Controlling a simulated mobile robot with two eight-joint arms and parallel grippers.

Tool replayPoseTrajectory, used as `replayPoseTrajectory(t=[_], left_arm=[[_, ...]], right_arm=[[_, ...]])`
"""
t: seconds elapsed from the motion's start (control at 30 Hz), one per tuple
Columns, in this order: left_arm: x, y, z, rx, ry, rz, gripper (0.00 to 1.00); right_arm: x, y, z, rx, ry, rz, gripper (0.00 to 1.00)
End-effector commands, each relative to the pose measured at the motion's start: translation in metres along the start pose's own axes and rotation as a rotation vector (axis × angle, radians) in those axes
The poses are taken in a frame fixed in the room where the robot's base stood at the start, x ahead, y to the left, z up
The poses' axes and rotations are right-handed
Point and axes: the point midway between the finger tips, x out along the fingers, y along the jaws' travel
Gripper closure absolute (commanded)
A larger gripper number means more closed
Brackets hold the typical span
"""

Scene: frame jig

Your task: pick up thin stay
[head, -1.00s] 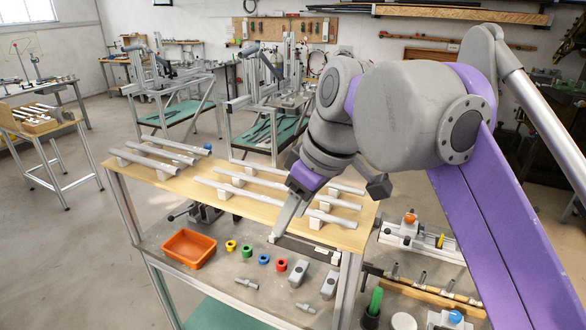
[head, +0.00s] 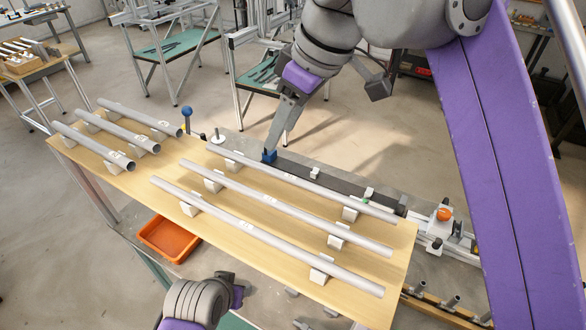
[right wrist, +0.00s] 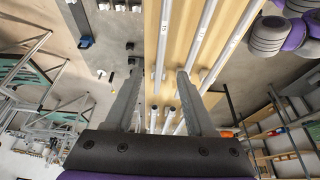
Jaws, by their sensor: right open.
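Three long grey tubes lie in parallel on white supports on the wooden tabletop: a far one (head: 300,180), a middle one (head: 280,207) and a near one (head: 265,235). Three shorter tubes lie at the left (head: 118,131). The far long tube looks slimmest, but I cannot tell surely which is the thin stay. My right gripper (head: 272,150) is open and points down, beyond the far long tube in the head view. In the right wrist view its fingers (right wrist: 158,76) stand apart, with a tube (right wrist: 185,45) passing beyond the gap.
A dark rail (head: 335,180) with a blue block (head: 269,156) runs behind the tabletop, near the right fingertips. An orange-knobbed fixture (head: 444,214) is at the right. An orange tray (head: 168,240) sits below the near edge. A blue-knobbed post (head: 187,115) stands behind the short tubes.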

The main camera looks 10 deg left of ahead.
Motion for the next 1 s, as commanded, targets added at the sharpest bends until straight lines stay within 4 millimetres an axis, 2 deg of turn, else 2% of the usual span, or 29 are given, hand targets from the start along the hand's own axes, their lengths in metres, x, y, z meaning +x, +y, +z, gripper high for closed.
replayPoseTrajectory(t=[0.03,0.1,0.37,0.6,0.73,0.93,0.97,1.0], left_arm=[[0.005,0.0,0.009,0.0,-0.009,0.0,0.5],[0.007,0.0,0.011,0.0,-0.012,0.0,0.5],[0.011,0.0,0.016,0.0,-0.016,0.0,0.5],[0.017,0.0,0.024,0.0,-0.024,0.0,0.5],[0.018,0.0,0.025,0.0,-0.025,0.0,0.5],[0.017,0.0,0.025,0.0,-0.025,0.0,0.5],[0.017,0.0,0.025,0.0,-0.025,0.0,0.5],[0.017,0.0,0.025,0.0,-0.025,0.0,0.5]], right_arm=[[0.014,-0.001,0.003,0.0,-0.001,-0.004,0.45],[0.024,-0.001,0.002,0.001,-0.001,-0.003,0.45],[0.044,0.0,0.003,0.001,-0.001,-0.001,0.45],[0.079,0.0,0.007,0.001,-0.001,-0.001,0.45],[0.087,0.0,0.007,0.001,0.0,0.0,0.45],[0.087,0.0,0.006,0.001,0.0,0.001,0.45],[0.087,0.0,0.006,0.001,0.0,0.001,0.47],[0.087,0.0,0.006,0.001,0.0,0.001,0.54]])
